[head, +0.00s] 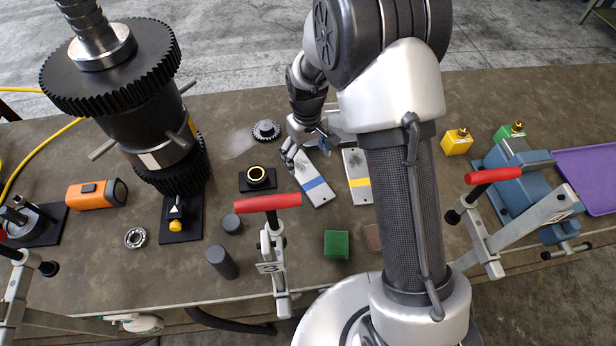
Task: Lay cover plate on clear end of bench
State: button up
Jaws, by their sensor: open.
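Two flat grey plates lie on the bench (450,100) near its middle: one plate with a blue stripe (316,192), and one plate with a yellow stripe (356,165). I cannot tell which of them is the cover plate. My gripper (307,149) is open, with its fingers at or just above the far end of the blue-striped plate. It holds nothing that I can see. Whether the fingers touch the plate is unclear. My arm hides part of the bench right of the yellow-striped plate.
A tall black gear stack (160,110) stands at the left. Red-handled clamps (268,203) line the front edge. A green block (336,245) lies near the front. A blue vise (525,190) and purple tray (590,180) occupy the right end. The back right surface is bare.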

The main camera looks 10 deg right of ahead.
aim_at(308, 176)
notch_tip(308, 176, down, 9)
jog(key=shift+d+b, duration=0.15)
jog(key=shift+b, duration=0.25)
jog(key=shift+c, duration=0.2)
jog(key=c, duration=1.6)
jog(key=shift+w+r, duration=0.1)
jog(key=shift+c, duration=0.9)
jog(key=shift+r, duration=0.1)
